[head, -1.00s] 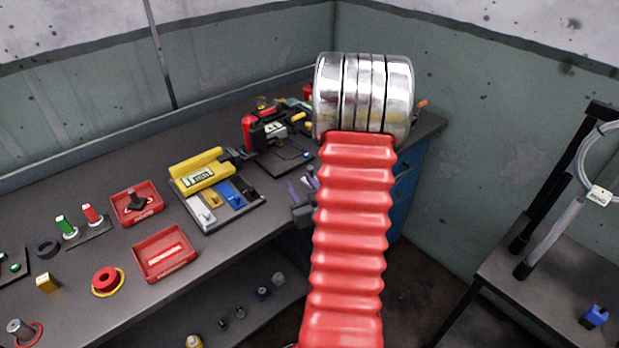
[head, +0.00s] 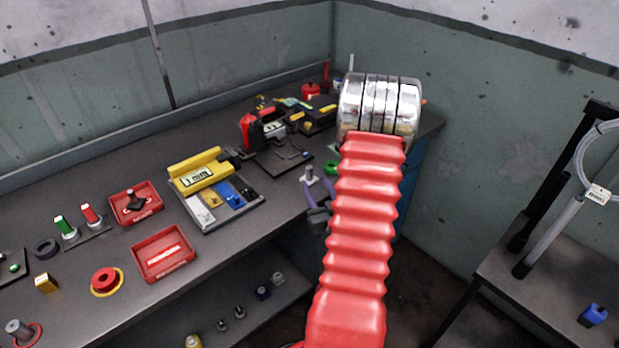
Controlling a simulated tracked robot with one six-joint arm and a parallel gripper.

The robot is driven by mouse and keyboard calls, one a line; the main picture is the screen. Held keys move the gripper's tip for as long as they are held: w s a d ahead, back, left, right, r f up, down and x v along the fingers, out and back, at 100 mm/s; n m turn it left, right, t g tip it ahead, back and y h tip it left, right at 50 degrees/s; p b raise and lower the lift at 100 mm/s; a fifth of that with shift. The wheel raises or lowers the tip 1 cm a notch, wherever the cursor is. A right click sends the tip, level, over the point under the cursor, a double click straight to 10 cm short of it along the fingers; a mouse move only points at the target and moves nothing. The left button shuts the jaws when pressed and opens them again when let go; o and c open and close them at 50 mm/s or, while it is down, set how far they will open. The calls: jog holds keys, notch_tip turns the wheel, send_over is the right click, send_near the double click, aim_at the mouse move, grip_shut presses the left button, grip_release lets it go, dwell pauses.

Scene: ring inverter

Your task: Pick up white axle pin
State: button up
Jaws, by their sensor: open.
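A small white bar (head: 165,253) lies in the front red tray (head: 150,271) on the workbench. It may be the white axle pin, but it is too small to be sure. A thin white upright rod (head: 351,63) also shows behind my arm at the back right. My gripper (head: 313,200) shows in part at the bench's front edge, just left of my red arm. Its greyish-purple jaws are apart and look empty. It is well to the right of the red tray. The arm hides part of the gripper.
A grey pin (head: 309,175) and a green ring (head: 331,167) are near my gripper. Another red tray (head: 150,211) holds a dark part. A side table (head: 545,290) stands at right.

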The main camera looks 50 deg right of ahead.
aim_at(310, 173)
jog(key=shift+x, duration=3.15)
jog(key=shift+x, duration=2.65)
jog(key=shift+r, duration=0.1)
jog(key=shift+c, duration=0.2)
grip_shut()
